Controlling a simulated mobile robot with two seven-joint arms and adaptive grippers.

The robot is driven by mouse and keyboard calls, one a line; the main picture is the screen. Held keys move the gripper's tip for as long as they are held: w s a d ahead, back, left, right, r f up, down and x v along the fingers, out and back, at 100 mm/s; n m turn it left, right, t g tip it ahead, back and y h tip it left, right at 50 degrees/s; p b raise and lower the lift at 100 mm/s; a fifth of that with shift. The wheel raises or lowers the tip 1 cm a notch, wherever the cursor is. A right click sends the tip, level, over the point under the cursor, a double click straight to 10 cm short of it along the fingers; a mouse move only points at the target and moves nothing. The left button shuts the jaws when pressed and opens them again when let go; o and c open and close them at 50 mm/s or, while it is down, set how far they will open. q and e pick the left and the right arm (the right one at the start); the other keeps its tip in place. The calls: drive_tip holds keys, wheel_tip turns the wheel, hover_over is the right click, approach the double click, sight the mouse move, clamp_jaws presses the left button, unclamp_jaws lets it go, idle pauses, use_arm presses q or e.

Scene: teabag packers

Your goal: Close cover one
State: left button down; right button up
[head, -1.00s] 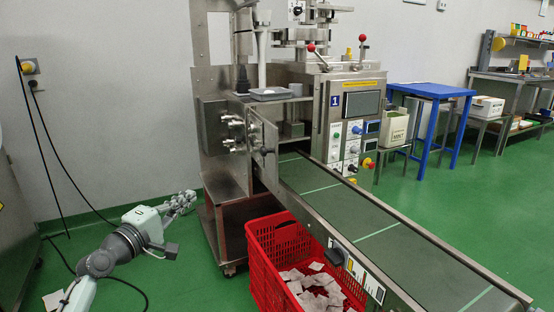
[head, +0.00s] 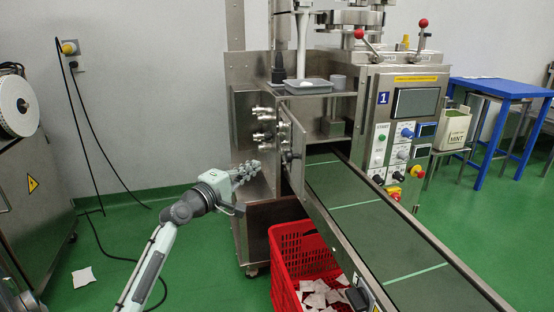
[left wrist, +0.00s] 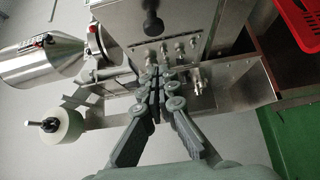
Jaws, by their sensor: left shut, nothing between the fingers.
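The machine marked 1 (head: 420,78) has a metal hinged cover (head: 297,135) on its front left, with a dark knob on it. The cover stands swung out from the opening beside the belt. The left wrist view shows what looks like this cover (left wrist: 185,18) at the top, its black knob near the top middle. My left gripper (head: 254,168) is shut and empty, just left of the cover and below the metal fittings (head: 264,126). In the left wrist view its fingertips (left wrist: 156,72) are together just below the fittings; I cannot tell whether they touch anything. My right gripper is not in view.
A red crate (head: 285,257) with white teabags stands under the conveyor belt (head: 365,215), which runs to the lower right. A grey tray (head: 307,87) sits above the cover. A metal cabinet (head: 35,210) stands at left. Green floor lies open between it and the machine.

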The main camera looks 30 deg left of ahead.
use_arm(q)
drive_tip(key=w+d+p, duration=0.1)
drive_tip(key=w+d, duration=0.2)
drive_tip(key=w, duration=0.4)
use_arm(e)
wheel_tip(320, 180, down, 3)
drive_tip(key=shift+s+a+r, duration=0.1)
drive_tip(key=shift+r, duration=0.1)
use_arm(q)
drive_tip(key=shift+w, duration=0.15)
